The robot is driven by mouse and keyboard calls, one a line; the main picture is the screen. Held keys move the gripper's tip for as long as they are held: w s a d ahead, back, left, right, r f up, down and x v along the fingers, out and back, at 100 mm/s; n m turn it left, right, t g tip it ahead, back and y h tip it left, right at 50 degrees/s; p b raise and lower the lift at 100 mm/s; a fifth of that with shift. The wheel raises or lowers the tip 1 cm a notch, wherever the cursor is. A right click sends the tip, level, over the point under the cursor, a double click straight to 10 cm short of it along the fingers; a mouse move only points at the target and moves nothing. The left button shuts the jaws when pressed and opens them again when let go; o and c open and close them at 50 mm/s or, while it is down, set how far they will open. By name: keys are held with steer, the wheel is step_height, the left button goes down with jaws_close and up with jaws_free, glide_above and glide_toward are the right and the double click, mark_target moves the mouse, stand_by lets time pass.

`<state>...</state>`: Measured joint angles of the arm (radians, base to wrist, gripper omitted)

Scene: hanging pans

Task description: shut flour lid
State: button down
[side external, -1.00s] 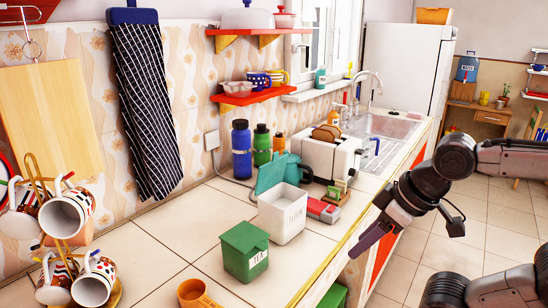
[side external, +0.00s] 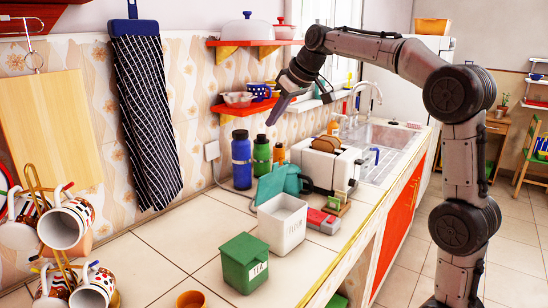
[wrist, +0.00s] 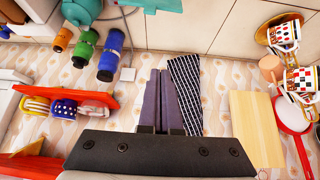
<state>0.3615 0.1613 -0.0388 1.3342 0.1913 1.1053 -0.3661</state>
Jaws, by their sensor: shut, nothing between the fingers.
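My gripper (side external: 271,122) is high above the counter near the wall, above and behind the lid and touching nothing. In the wrist view its two dark fingers (wrist: 164,80) lie together, shut and empty. The flour canister is not clearly visible in the wrist view.
A green tea canister (side external: 245,262) stands in front of the flour box. A blue bottle (side external: 241,160) and other bottles stand behind the lid, below my gripper. A toaster (side external: 331,165) is to the right. A red shelf (side external: 246,103) and a hanging dark cloth (side external: 146,115) are at the wall.

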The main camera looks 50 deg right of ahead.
step_height(320, 180, down, 3)
steer(key=w+d, duration=0.1)
steer(key=d, duration=0.2)
glide_above(272, 182)
steer(key=shift+m+g, duration=0.3)
steer(key=shift+s+d+f, duration=0.1)
steer(key=shift+d+f, duration=0.05)
steer(key=shift+f, duration=2.1)
steer(key=shift+s+d+f, duration=0.1)
steer(key=shift+d+f, duration=0.05)
steer(key=shift+f, duration=2.1)
steer(key=shift+s, duration=0.1)
